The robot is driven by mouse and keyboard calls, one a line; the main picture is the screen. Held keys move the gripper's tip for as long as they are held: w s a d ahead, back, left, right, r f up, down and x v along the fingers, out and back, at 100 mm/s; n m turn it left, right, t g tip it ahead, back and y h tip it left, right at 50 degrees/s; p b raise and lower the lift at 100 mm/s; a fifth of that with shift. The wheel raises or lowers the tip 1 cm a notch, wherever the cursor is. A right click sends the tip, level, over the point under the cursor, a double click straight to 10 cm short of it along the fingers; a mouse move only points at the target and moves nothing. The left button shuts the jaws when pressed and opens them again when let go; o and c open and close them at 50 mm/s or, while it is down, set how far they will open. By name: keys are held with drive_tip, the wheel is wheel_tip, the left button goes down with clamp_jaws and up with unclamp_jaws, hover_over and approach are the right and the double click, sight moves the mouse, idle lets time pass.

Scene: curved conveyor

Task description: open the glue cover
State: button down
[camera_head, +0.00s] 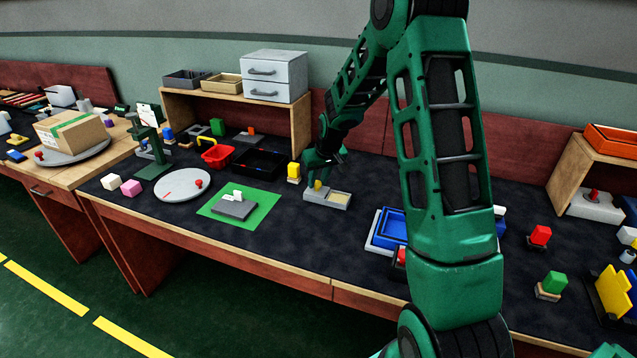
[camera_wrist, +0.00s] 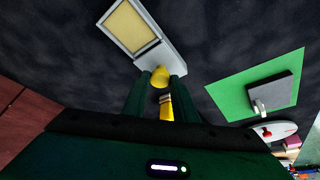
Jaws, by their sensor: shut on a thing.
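The glue box (camera_head: 327,206) is a low grey box on the dark bench top, near the middle of the head view. Its beige glue surface (camera_head: 340,198) shows uncovered on the right side; in the wrist view it is a pale yellow rectangle (camera_wrist: 129,27). The grey cover (camera_wrist: 163,57) lies at the end nearer my gripper and bears a yellow knob (camera_head: 318,186). My gripper (camera_wrist: 160,82) is shut on this knob (camera_wrist: 160,74), one dark green finger on each side. In the head view my gripper (camera_head: 318,178) reaches down over the left part of the box.
A yellow block (camera_head: 293,170) stands just left of the glue box. A green mat (camera_head: 262,216) with a grey block (camera_head: 234,209) lies front left. Blue trays (camera_head: 390,232) stand to the right. A wooden shelf (camera_head: 300,130) stands behind left.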

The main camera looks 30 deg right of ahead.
drive_tip(key=c, duration=1.4)
unclamp_jaws()
drive_tip(key=shift+c, duration=0.2)
drive_tip(key=v, duration=1)
drive_tip(key=shift+r, duration=0.3)
drive_tip(key=shift+s, duration=0.25)
drive_tip(key=s+d+r+m+g, duration=0.1)
drive_tip(key=s+r, duration=0.2)
drive_tip(key=s, duration=0.8)
drive_tip(key=s+d+r+m+g, duration=0.1)
drive_tip(key=s+r+m+g, duration=0.15)
drive_tip(key=s, duration=0.95)
drive_tip(key=s+a+m, duration=0.2)
drive_tip(key=s+a, duration=0.1)
drive_tip(key=s, duration=1.5)
drive_tip(key=shift+s+a+g+y, duration=0.2)
drive_tip(key=shift+s+g+y, duration=0.15)
drive_tip(key=shift+g, duration=0.1)
